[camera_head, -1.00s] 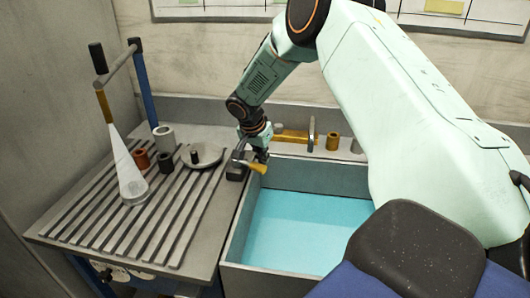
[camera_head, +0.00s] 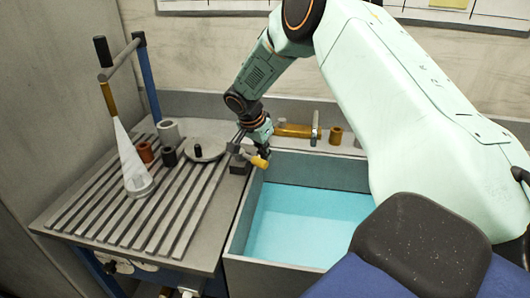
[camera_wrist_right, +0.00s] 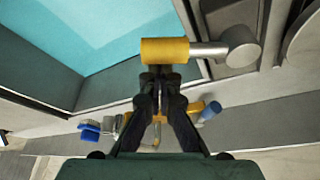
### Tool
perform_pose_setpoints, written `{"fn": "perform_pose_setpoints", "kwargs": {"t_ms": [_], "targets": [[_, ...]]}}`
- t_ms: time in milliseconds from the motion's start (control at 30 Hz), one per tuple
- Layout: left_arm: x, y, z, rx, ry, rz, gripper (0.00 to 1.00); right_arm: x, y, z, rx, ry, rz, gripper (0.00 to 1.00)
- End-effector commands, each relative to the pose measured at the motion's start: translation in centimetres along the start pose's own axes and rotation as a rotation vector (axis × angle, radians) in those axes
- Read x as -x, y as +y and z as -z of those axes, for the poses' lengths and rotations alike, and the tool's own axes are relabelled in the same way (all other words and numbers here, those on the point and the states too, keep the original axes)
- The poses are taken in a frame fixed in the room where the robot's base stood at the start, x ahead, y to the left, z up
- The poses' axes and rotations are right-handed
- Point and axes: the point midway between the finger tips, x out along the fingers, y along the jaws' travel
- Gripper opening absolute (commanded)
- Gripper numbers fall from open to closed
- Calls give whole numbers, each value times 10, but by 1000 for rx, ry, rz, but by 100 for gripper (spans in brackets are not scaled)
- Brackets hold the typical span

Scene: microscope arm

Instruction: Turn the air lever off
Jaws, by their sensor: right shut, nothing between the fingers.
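The air lever has a yellow handle (camera_head: 259,161) on a short grey rod, beside a small grey block at the sink's left back corner. In the right wrist view the yellow handle (camera_wrist_right: 165,50) lies crosswise just beyond my fingertips, with its grey rod running right to a round grey hub (camera_wrist_right: 238,46). My right gripper (camera_head: 265,153) is shut and empty, with its tips right at the handle. In the wrist view my shut fingers (camera_wrist_right: 160,76) meet the handle's near side or nearly so; I cannot tell if they press on it. My left gripper is out of view.
The sink (camera_head: 300,215) with a blue floor lies right of the slatted drain board (camera_head: 130,220). A glass cone (camera_head: 132,165), several small cups and a round grey dish (camera_head: 200,155) stand on the board. A brass tap fitting (camera_head: 296,131) sits behind the sink.

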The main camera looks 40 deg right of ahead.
Motion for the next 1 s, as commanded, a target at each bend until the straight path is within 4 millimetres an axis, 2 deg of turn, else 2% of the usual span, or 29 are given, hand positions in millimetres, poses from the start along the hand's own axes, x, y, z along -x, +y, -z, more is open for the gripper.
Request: {"fn": "perform_pose_setpoints", "kwargs": {"t_ms": [567, 1000], "targets": [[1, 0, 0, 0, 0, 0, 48, 12, -2, -36, -464, 2, -173, 0], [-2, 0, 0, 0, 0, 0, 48, 21, -15, -62, -828, 0, -305, 0]]}}
